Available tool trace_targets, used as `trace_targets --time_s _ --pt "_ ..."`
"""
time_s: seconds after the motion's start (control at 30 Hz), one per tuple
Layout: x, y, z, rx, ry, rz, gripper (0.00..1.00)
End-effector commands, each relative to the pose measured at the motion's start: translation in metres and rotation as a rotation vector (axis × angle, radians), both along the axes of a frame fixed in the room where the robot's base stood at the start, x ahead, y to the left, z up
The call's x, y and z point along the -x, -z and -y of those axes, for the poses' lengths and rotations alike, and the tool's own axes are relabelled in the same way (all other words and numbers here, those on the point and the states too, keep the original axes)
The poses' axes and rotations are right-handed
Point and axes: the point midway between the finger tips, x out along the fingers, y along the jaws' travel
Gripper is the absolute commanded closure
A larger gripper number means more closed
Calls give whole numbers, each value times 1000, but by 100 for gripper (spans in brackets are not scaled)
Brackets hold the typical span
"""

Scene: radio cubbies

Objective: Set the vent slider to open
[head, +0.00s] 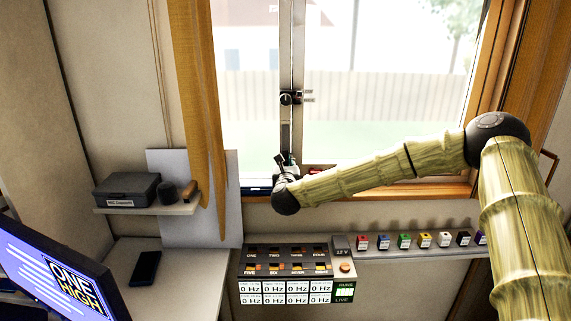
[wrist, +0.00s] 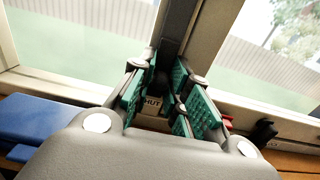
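My gripper (wrist: 160,88) is at the foot of the window's middle upright in the wrist view. Its teal-padded fingers stand apart, with a gap between them. In the head view my gripper (head: 287,162) is low at the window sill, partly hidden by my wrist. A dark vertical track (wrist: 176,32) runs up the upright above the fingers.
A round dark knob (head: 286,98) with small labels beside it is higher on the upright. Below the window are a switch panel (head: 290,252) and a ledge (head: 415,251) with several coloured blocks. A shelf (head: 150,208) with a black box is left. A blue object (wrist: 40,120) lies left of my gripper.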

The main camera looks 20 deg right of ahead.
Motion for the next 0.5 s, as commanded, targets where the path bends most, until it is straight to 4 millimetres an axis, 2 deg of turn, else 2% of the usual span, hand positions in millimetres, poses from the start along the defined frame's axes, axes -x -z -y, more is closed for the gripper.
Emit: trace_targets --time_s 0.17,0.27,0.5 --pt "0 -1 0 -1 0 0 100" --pt "0 -10 1 -2 2 2 100" --pt "0 -59 1 -2 2 4 100"
